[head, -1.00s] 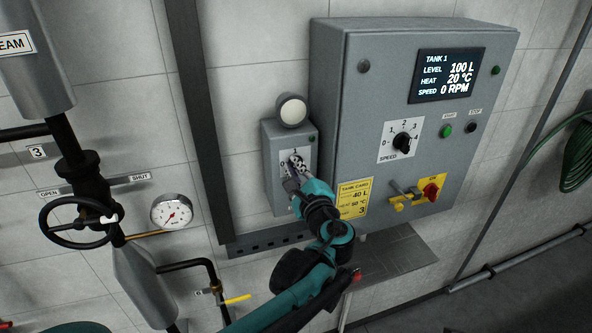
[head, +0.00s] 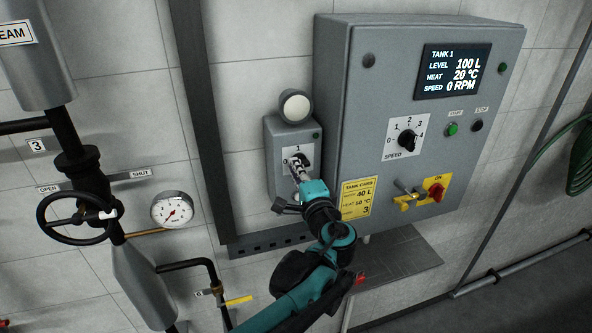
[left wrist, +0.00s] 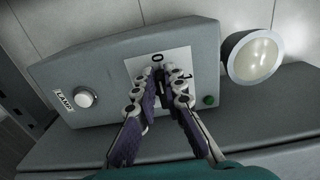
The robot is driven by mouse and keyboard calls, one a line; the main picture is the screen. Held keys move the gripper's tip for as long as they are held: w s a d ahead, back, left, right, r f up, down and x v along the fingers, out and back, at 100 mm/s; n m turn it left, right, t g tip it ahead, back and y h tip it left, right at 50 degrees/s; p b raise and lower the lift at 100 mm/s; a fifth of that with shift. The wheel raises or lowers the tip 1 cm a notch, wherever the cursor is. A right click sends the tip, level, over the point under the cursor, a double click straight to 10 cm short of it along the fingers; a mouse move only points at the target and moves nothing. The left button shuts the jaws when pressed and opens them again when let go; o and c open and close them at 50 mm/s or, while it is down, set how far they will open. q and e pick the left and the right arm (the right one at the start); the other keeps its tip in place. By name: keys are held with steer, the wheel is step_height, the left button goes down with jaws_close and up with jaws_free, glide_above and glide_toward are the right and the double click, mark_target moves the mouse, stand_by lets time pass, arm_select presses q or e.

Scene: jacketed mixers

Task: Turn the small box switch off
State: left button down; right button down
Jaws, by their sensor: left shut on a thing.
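The small grey switch box (head: 272,150) is on the wall to the left of the big panel. It also shows in the left wrist view (left wrist: 95,63). Its white plate (left wrist: 172,58) carries the marks 0 and 1, with a black knob (left wrist: 159,92) in the middle. My left gripper (head: 299,166) reaches the knob, and in the left wrist view its two fingers (left wrist: 158,90) are closed around it from both sides. The fingers hide part of the knob, so its exact setting is hard to read. My right gripper is not in view.
A round lamp (head: 294,106) sits above the box. The big control panel (head: 350,110) stands close on the right, with a speed dial (head: 407,140) and a red switch (head: 437,191). A valve wheel (head: 78,219) and gauge (head: 173,210) are at left.

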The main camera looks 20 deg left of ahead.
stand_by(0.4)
arm_select(q)
steer(key=c, duration=1.6)
jaws_free()
steer(key=shift+w, duration=0.1)
steer(key=v, duration=1.2)
steer(key=s+a+f+n+g+h+b, duration=0.1)
steer(key=s+a+f+n+g+b, duration=0.15)
steer(key=f+b, duration=0.45)
steer(key=s+a+f+n+g+h+b, duration=0.15)
steer(key=a+f, duration=0.25)
steer(key=f, duration=0.7)
steer(key=s+a+f+n+g+h+b, duration=0.1)
steer(key=s+a+f+g+b, duration=0.15)
steer(key=f+b, duration=0.45)
steer(key=s+d+f+n+h+b, duration=0.1)
steer(key=s+f+n+h+b, duration=0.1)
steer(key=f, duration=0.5)
steer(key=s+d+f+n+g+h+b, duration=0.1)
steer(key=s+f+n+h+b, duration=0.1)
steer(key=f+b, duration=0.3)
steer(key=s+d+f+n+h+b, duration=0.1)
steer(key=s+f+b, duration=0.3)
steer(key=f, duration=0.6)
steer(key=shift+d+f+n+h, duration=0.2)
steer(key=shift+f+n+h, duration=0.1)
steer(key=shift+n+h, duration=0.4)
